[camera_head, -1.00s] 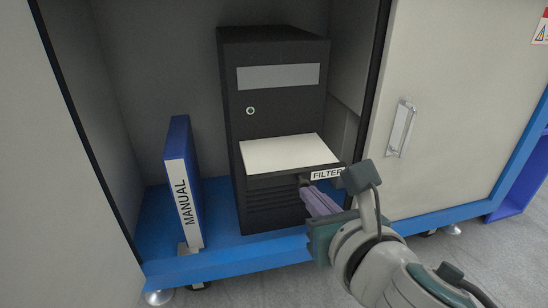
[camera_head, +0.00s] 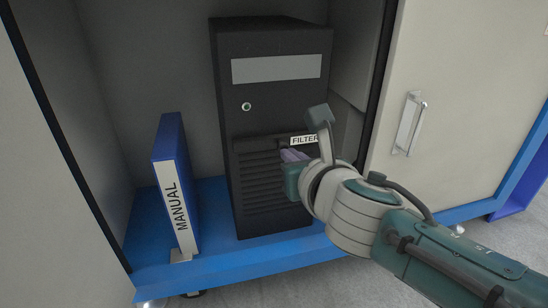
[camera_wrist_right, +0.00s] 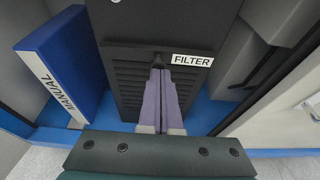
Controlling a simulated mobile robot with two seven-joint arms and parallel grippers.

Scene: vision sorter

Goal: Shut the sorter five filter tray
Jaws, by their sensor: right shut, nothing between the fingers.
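The filter tray (camera_head: 262,144) is in the front of the black tower unit (camera_head: 285,100). Its front, with the white FILTER label (camera_head: 304,140), sits about level with the unit's face, and no white tray surface shows. My right gripper (camera_head: 290,156) is shut and empty, with its purple fingers at the tray front just below the label. In the right wrist view the shut fingers (camera_wrist_right: 161,85) point at the tray front, beside the label (camera_wrist_right: 192,60). I cannot tell whether the tips touch it. My left gripper is not in view.
A blue MANUAL binder (camera_head: 176,190) stands left of the unit on the blue cabinet floor (camera_head: 215,262). A cabinet door with a handle (camera_head: 408,124) is at the right. A grey panel (camera_head: 60,200) is at the left.

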